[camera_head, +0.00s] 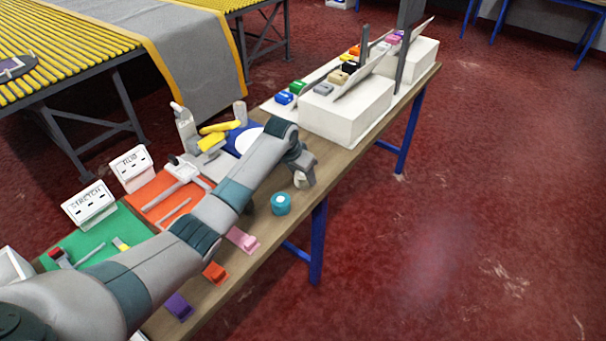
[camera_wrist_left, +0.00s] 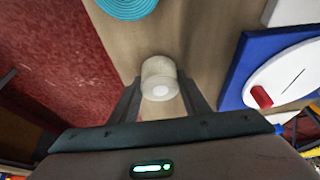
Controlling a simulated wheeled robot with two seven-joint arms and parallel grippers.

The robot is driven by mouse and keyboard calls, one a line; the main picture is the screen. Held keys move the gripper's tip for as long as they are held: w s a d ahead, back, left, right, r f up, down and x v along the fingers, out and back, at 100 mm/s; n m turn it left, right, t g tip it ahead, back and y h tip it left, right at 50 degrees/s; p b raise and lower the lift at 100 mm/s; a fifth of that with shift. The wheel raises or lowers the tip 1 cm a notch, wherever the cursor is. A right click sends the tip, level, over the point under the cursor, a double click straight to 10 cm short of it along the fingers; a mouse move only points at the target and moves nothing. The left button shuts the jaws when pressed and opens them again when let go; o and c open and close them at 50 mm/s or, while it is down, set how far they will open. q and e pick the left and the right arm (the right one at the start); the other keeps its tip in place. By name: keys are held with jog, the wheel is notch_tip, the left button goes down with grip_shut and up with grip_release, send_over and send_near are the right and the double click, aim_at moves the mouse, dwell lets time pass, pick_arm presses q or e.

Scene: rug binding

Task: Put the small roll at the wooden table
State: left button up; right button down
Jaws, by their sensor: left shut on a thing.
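A small cream roll (camera_wrist_left: 159,78) is between the fingers of my left gripper (camera_wrist_left: 160,92) in the left wrist view, which is shut on it. In the head view the roll (camera_head: 300,180) shows at the tip of my left gripper (camera_head: 303,176), over the front edge area of the wooden table (camera_head: 345,165). I cannot tell whether the roll touches the tabletop. My left arm hides part of the table's middle. My right gripper is not in view.
A turquoise roll (camera_head: 281,204) stands close by on the table. Pink (camera_head: 243,240), orange (camera_head: 215,272) and purple (camera_head: 179,306) pieces lie along the front edge. A blue mat (camera_wrist_left: 250,65) with a white oval and a white box (camera_head: 345,108) are near. Bare wood surrounds the gripper.

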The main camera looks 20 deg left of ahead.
pick_arm(q)
jog(key=o, duration=1.1)
jog(key=shift+f, duration=0.1)
jog(key=shift+s+a+r, duration=0.1)
jog(key=shift+s+r, duration=0.1)
jog(key=shift+r, duration=0.5)
jog(key=b+v, duration=0.2)
jog(key=v, duration=0.8)
jog(key=shift+s+r, duration=0.15)
jog(key=shift+r, duration=0.25)
